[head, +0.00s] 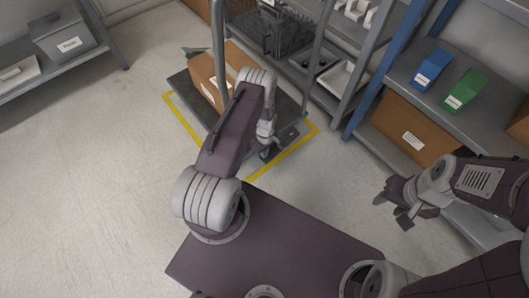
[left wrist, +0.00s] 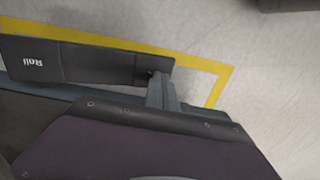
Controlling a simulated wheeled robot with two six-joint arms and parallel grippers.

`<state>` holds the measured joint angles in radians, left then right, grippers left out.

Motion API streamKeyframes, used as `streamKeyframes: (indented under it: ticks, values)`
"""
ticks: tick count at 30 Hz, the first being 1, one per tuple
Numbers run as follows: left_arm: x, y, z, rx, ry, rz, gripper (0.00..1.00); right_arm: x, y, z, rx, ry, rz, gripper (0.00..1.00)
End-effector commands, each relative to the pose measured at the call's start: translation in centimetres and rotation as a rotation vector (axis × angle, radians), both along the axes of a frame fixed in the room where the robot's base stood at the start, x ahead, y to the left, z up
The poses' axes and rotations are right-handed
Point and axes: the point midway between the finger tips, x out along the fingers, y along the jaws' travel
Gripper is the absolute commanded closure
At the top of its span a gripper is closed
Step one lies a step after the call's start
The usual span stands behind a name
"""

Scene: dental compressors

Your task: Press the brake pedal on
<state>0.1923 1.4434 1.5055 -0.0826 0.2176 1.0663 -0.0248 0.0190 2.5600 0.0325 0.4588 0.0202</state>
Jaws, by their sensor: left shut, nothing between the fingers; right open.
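The brake pedal (left wrist: 95,62) is a dark, flat bar in the left wrist view, with the upside-down word "Roll" near its left end. It is at the edge of the cart platform (head: 190,98) in the head view, partly hidden by my left arm. My left gripper (head: 268,153) is low beside the cart. Its shut, empty fingers (left wrist: 160,90) show in the left wrist view at the right end of the pedal; I cannot tell whether they touch it. My right gripper (head: 392,207) is open and empty, away from the cart on the right.
A cardboard box (head: 205,78) stands on the cart, by an upright post (head: 218,40). Yellow floor tape (head: 185,115) borders the cart. The floor at left is clear.

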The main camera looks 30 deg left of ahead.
Motion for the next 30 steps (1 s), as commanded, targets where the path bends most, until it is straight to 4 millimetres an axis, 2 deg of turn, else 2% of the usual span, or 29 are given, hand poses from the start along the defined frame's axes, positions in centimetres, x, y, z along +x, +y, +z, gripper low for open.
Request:
streamKeyframes:
  ticks: [11, 22, 27, 30]
  values:
    - [-0.4, 0.0, -0.1, -0.001, 0.007, 0.001, 1.00, 0.0, 0.0, 0.1, 0.000, 0.000, 0.000, 0.57]
    - [0.0, -0.1, 7.3, 0.001, -0.002, 0.000, 1.00, 0.0, 0.0, 5.1, 0.000, 0.000, 0.000, 0.57]
    - [0.1, -0.2, 9.0, 0.002, -0.003, 0.000, 1.00, 0.0, 0.0, 6.0, 0.000, 0.000, 0.000, 0.57]
    - [0.1, -0.2, 9.3, 0.003, -0.003, 0.000, 1.00, 0.0, 0.0, 6.1, 0.000, 0.000, 0.000, 0.57]
